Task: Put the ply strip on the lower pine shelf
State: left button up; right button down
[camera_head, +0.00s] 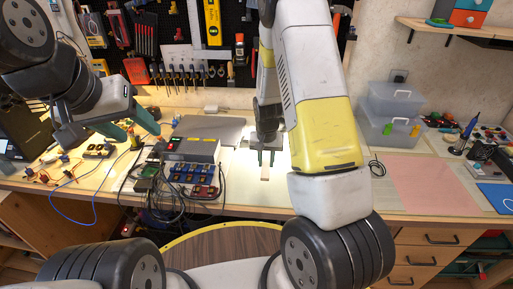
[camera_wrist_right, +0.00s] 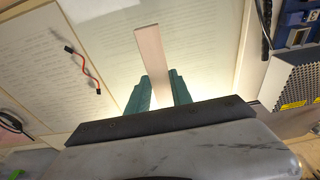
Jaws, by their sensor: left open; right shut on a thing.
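The ply strip (camera_wrist_right: 152,48) is a pale, flat, narrow piece of wood. In the right wrist view it stands out from between the teal fingers of my right gripper (camera_wrist_right: 163,92), which is shut on it. In the head view the strip (camera_head: 265,173) shows small below my right gripper (camera_head: 265,154), over the lit middle of the bench. A pine shelf (camera_head: 450,30) is on the wall at the upper right; I cannot tell whether it is the lower one. My left gripper (camera_head: 130,132) is open and empty, above the left of the bench.
A grey power box (camera_head: 194,150) with cables and a blue switch unit (camera_head: 195,176) stand left of my right gripper. Clear plastic boxes (camera_head: 388,125) and a pink mat (camera_head: 435,185) are on the right. Teal and orange boxes (camera_head: 462,12) stand on the shelf. Tools hang on the black pegboard.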

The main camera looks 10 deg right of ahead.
aim_at(265, 158)
jog(key=w, duration=0.3)
jog(key=shift+w+d+f, duration=0.15)
jog(key=shift+w+d, duration=0.05)
jog(key=shift+w, duration=0.15)
jog(key=shift+f, duration=1.8)
jog(key=shift+f, duration=0.1)
jog(key=c, duration=1.1)
grip_release()
jog(key=shift+c, duration=0.2)
